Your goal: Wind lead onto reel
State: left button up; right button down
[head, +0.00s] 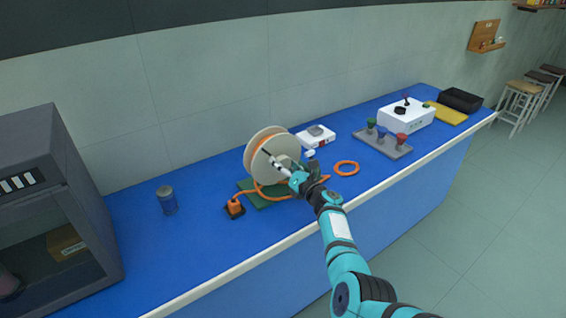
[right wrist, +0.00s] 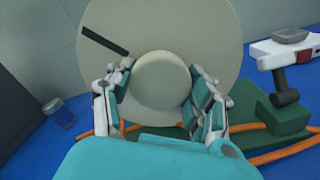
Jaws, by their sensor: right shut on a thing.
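The reel (head: 258,148) is a large pale disc-sided drum standing upright on a green base (head: 247,185) on the blue bench. Orange lead shows between its flanges. More orange lead (head: 276,196) runs over the base and bench, from an orange and black end piece (head: 235,208) to a loose loop (head: 347,168) at the right. My right gripper (head: 284,166) is at the reel's near face. In the right wrist view its fingers (right wrist: 160,92) are shut on either side of the round central hub (right wrist: 161,78). A black bar (right wrist: 104,41) marks the flange (right wrist: 180,22). My left gripper is out of view.
A blue-grey can (head: 167,200) and a dark cabinet (head: 45,200) stand at the left. Behind and right of the reel are a small white device (head: 316,136), a grey tray with coloured knobs (head: 383,144), a white box (head: 406,115) and a black bin (head: 461,99).

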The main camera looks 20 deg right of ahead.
jog(key=m+p, duration=0.1)
jog(key=m, duration=0.2)
jog(key=shift+m+p, duration=0.4)
jog(key=m+p, duration=0.1)
jog(key=m, duration=0.2)
jog(key=shift+a+m, duration=0.1)
jog(key=shift+m, duration=0.2)
jog(key=shift+f, duration=0.1)
jog(key=shift+s+m, duration=0.1)
jog(key=shift+m, duration=0.3)
jog(key=shift+c, duration=2.2)
grip_release()
jog(key=v, duration=1.2)
